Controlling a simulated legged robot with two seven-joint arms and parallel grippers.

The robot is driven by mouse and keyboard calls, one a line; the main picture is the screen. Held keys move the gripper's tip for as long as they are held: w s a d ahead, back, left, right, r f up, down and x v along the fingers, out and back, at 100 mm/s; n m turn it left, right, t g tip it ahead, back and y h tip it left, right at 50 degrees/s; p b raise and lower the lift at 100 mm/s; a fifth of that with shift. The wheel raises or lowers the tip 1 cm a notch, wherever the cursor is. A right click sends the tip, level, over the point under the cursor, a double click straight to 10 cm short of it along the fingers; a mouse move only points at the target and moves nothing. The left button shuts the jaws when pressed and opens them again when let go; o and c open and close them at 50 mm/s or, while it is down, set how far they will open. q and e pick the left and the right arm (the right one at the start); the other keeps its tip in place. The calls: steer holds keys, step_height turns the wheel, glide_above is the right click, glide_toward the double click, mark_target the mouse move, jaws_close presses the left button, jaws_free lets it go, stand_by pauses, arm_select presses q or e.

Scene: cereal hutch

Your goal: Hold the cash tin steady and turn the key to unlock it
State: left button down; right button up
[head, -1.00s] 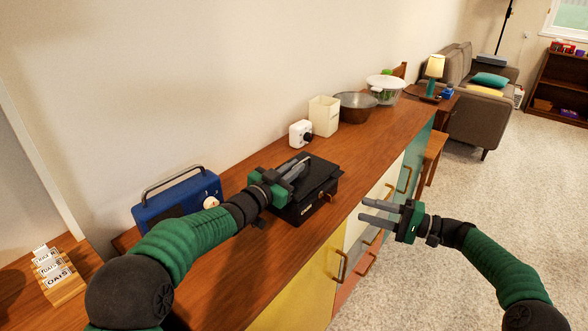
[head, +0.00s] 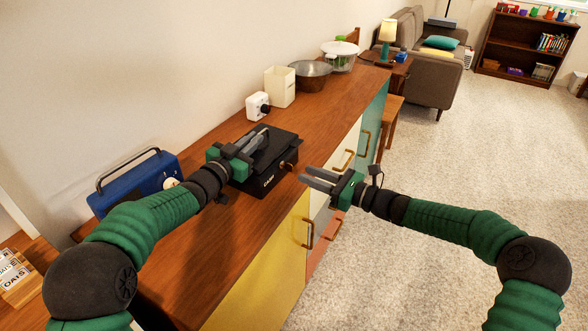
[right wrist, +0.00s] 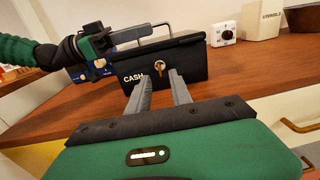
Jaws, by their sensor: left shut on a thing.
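The black cash tin (head: 264,185) stands on the wooden hutch top, its front marked CASH. It also shows in the right wrist view (right wrist: 190,72). A brass key (right wrist: 159,66) sits in the lock on its front face; in the head view the key (head: 286,166) is small. My left gripper (head: 250,145) is shut on the tin's top part, most likely its handle, which the fingers partly hide. My right gripper (head: 313,180) is open and empty, its fingers pointing at the tin's front from a short distance. In the right wrist view its fingertips (right wrist: 160,85) appear just below the key.
A blue radio (head: 135,180) stands left of the tin. Drawer handles (head: 305,232) project from the hutch front below my right gripper.

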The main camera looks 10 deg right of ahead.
mark_target(289, 167)
steer(key=x, duration=0.5)
steer(key=shift+w+a, duration=0.2)
jaws_close()
steer(key=shift+d, duration=0.1)
stand_by(1.0)
